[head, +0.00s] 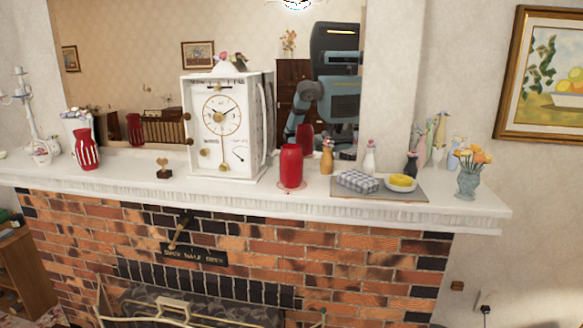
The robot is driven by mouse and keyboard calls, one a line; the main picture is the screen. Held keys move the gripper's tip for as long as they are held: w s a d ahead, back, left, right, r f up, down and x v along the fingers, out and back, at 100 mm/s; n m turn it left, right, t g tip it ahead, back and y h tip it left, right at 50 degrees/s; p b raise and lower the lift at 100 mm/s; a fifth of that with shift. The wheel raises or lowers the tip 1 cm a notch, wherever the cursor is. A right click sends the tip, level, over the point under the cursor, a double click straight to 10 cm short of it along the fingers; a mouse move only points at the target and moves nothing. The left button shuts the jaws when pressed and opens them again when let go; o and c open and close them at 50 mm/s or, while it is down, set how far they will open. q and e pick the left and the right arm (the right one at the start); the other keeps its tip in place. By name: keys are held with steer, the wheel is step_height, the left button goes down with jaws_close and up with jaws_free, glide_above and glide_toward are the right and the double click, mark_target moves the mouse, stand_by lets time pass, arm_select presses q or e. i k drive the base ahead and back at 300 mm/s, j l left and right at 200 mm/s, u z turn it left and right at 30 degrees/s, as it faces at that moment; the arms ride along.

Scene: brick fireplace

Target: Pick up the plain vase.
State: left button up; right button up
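A plain red vase (291,167) stands upright on the white mantel shelf (225,192), right of the white clock. A second red vase with white vertical stripes (86,152) stands near the left part of the mantel. Neither of my grippers shows directly in the head view.
The tall white clock (222,125) stands mid-mantel before a mirror (125,75), which reflects me. Small bottles, a checkered cloth (357,181), a yellow item on a dish (402,182) and a flower vase (467,184) stand right of the plain vase. A brick fireplace (120,235) lies below.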

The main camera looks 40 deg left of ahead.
mark_target(290, 155)
steer(key=u, duration=1.4)
